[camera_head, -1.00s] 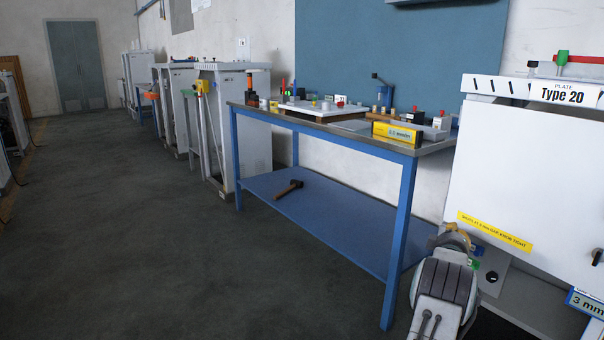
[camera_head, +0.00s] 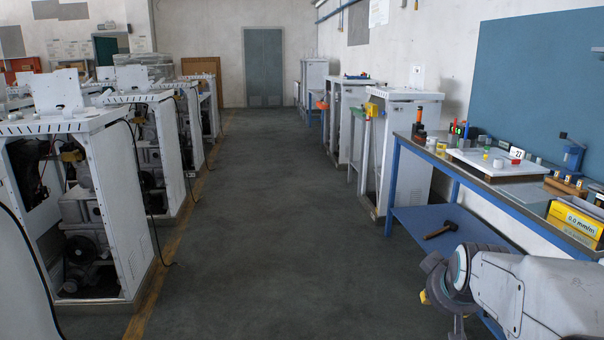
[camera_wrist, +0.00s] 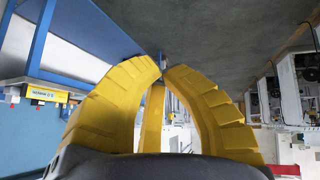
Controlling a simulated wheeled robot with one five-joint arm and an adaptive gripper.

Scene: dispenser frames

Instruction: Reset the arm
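My gripper (camera_wrist: 162,68) fills the middle of the wrist view. Its yellow ribbed fingers curve inward and their tips nearly meet, with nothing seen held between them; another yellow finger stands behind them. In the head view my arm is at the lower right, in front of the workbench. Only a small yellow bit of the gripper (camera_head: 424,297) shows there, mostly hidden behind the wrist. The arm points left, toward the aisle.
The blue-legged workbench (camera_head: 490,188) at right holds small parts, a white board and a yellow box (camera_head: 575,222). A hammer (camera_head: 440,230) lies on its lower shelf. White machine cabinets (camera_head: 75,195) line the left, with a cable on the floor. The grey aisle (camera_head: 270,200) between is clear.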

